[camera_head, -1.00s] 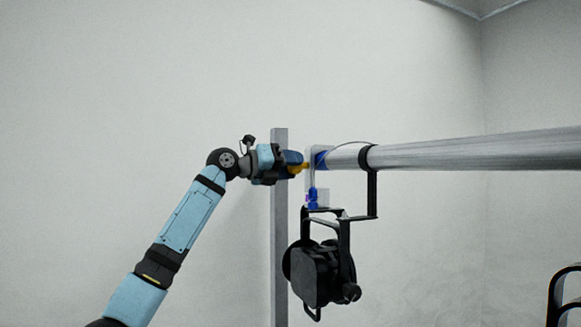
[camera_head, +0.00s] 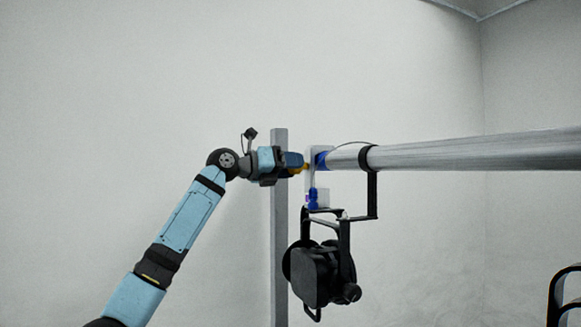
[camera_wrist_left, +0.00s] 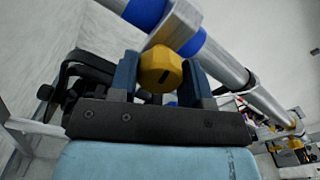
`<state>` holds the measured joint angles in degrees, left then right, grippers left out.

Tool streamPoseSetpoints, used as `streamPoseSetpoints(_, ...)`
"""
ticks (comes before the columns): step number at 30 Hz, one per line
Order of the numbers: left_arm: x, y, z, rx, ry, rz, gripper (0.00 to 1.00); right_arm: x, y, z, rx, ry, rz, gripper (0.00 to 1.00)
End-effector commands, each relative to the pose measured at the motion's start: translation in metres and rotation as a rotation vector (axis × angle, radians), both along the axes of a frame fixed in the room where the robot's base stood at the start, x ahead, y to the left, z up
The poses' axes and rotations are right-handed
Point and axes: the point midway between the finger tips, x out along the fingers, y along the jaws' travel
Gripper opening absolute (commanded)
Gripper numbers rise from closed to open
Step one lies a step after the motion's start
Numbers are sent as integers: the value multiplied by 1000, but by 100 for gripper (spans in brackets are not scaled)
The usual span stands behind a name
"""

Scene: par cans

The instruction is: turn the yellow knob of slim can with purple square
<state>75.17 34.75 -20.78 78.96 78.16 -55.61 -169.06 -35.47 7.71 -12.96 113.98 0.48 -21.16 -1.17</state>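The yellow knob (camera_head: 305,168) is at the left end of a horizontal metal bar in the head view. In the left wrist view the yellow knob (camera_wrist_left: 160,67) has a dark slot and sits between both fingers. My left gripper (camera_head: 297,165) is shut around it from the left; the fingers appear to touch its sides. A slim black can (camera_head: 320,277) hangs below the bar on a black bracket. A purple-blue mark (camera_head: 313,199) shows above it, too small to read as a square. My right gripper is not in view.
The metal bar (camera_head: 470,150) runs to the right with blue bands near its end. A grey upright post (camera_head: 280,230) stands behind my gripper. Another yellow part (camera_wrist_left: 295,144) shows farther along in the left wrist view.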

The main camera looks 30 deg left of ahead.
Motion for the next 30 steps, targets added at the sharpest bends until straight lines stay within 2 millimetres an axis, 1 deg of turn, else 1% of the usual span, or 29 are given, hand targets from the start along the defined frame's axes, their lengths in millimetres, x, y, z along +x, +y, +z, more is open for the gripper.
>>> streamPoseSetpoints(1, 0, 0, 0, 1, 1, 0, 55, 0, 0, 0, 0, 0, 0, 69)
streamPoseSetpoints(3, 0, 0, 0, 1, 1, 0, 69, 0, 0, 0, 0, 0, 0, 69)
streamPoseSetpoints(11, 0, 0, 0, -1, 1, 0, 69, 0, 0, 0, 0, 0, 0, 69)
streamPoseSetpoints(14, -4, 3, -1, -1, 0, 0, 69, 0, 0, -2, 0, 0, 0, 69)
streamPoseSetpoints(17, -13, 12, -2, -1, -2, 2, 69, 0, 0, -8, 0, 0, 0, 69)
streamPoseSetpoints(20, -29, 24, -4, 1, -2, 4, 69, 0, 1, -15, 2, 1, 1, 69)
streamPoseSetpoints(24, -56, 45, -4, 1, -2, 4, 69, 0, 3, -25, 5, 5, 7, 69)
streamPoseSetpoints(30, -88, 69, -3, -1, -1, 3, 69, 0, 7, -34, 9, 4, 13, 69)
